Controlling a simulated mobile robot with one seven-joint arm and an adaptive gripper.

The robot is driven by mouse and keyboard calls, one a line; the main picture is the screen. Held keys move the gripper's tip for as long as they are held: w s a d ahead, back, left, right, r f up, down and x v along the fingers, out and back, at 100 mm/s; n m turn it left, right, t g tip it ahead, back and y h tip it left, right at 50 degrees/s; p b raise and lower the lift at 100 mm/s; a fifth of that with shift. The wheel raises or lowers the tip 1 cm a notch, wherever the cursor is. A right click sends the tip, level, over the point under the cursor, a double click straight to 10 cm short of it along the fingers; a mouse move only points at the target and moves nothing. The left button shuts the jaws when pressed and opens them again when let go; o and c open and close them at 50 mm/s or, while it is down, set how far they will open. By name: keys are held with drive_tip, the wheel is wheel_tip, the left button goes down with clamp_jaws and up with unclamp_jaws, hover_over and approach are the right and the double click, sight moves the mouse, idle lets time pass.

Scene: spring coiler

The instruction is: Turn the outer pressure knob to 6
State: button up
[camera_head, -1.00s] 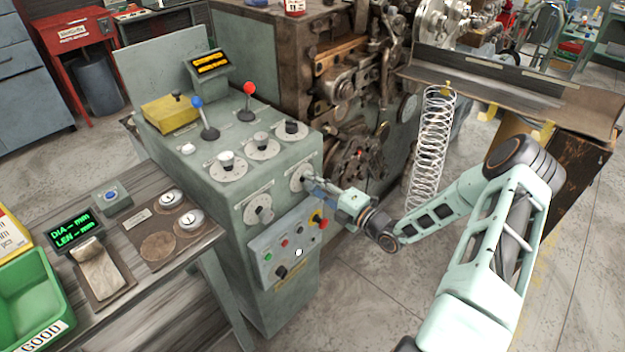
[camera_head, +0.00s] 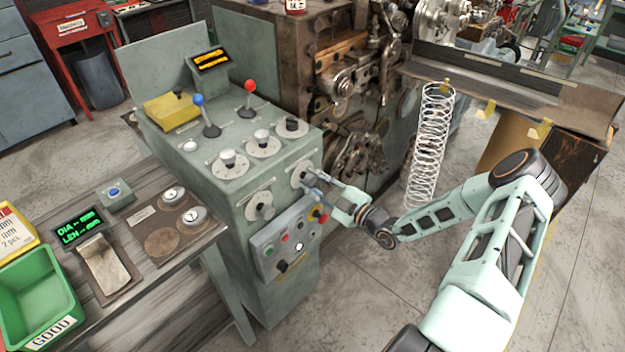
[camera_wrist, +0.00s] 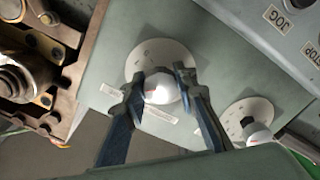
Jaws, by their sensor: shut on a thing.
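The pressure knob in my grip is on the upright front face of the grey-green control cabinet (camera_head: 225,215), at its right end. Its round pale dial (camera_head: 298,172) shows behind my gripper (camera_head: 308,180). In the wrist view the white knob (camera_wrist: 160,88) sits between the two fingertips of my gripper (camera_wrist: 158,90), which are shut on its sides. The dial plate (camera_wrist: 150,56) around it carries small marks, too blurred to read as numbers. A second similar knob (camera_head: 264,208) is on the same face to the left, and shows at lower right in the wrist view (camera_wrist: 257,131).
A button panel (camera_head: 290,240) juts out just below the knobs. Blue (camera_head: 197,100) and red (camera_head: 249,86) ball levers and several dials stand on the cabinet top. The coiling machine (camera_head: 350,90) is close behind, and a tall wire spring (camera_head: 430,145) hangs at right.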

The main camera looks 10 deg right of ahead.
drive_tip(key=shift+m, duration=0.4)
drive_tip(key=o, duration=1.2)
drive_tip(key=shift+c, duration=0.2)
drive_tip(key=shift+s, duration=0.1)
drive_tip(key=v, duration=1.2)
drive_tip(key=shift+a, duration=0.1)
